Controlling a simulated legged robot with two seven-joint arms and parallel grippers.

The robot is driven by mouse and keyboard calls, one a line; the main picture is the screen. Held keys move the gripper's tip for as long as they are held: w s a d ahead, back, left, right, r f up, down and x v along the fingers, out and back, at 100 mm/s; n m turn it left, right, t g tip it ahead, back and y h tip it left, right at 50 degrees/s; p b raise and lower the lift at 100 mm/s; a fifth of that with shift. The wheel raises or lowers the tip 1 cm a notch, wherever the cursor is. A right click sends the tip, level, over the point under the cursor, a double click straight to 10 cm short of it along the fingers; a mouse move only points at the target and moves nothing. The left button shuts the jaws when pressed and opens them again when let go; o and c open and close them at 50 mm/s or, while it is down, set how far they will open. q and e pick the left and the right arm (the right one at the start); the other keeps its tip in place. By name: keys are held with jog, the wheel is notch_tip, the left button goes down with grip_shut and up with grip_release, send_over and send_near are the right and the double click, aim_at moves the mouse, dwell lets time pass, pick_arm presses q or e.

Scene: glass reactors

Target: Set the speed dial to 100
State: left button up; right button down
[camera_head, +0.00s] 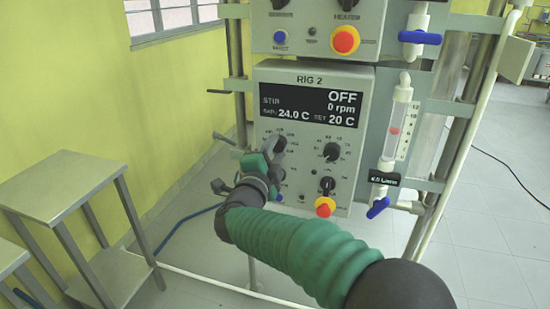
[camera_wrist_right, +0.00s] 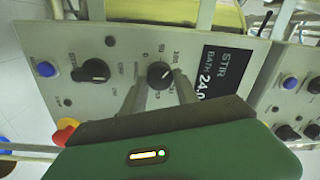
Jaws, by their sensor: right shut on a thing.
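The RIG 2 control box (camera_head: 304,170) has a dark display (camera_head: 310,100) reading STIR OFF, 0 rpm, with 24.0 C and 20 C below. My right gripper (camera_head: 275,146) is at the upper-left dial of this box and covers much of it in the head view. The right wrist view shows this black round dial (camera_wrist_right: 160,75) between the fingertips, with a printed scale around it. The fingers are shut on the dial. Its exact pointer position is hard to read. My left gripper is not in view.
Another black dial (camera_head: 332,152) is to the right, with a lower knob (camera_head: 327,186) and a red-yellow button (camera_head: 325,206) below. A flowmeter (camera_head: 397,118) is at right. A metal table (camera_head: 62,183) stands left.

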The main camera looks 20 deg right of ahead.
jog(key=shift+a+f+m+b, duration=0.1)
jog(key=shift+f+m+b, duration=0.2)
jog(key=shift+m, duration=0.2)
jog(key=shift+r, duration=0.15)
jog(key=c, duration=1.3)
grip_release()
jog(key=shift+w, duration=0.1)
jog(key=o, duration=0.4)
jog(key=shift+w, duration=0.2)
jog(key=shift+s, duration=0.1)
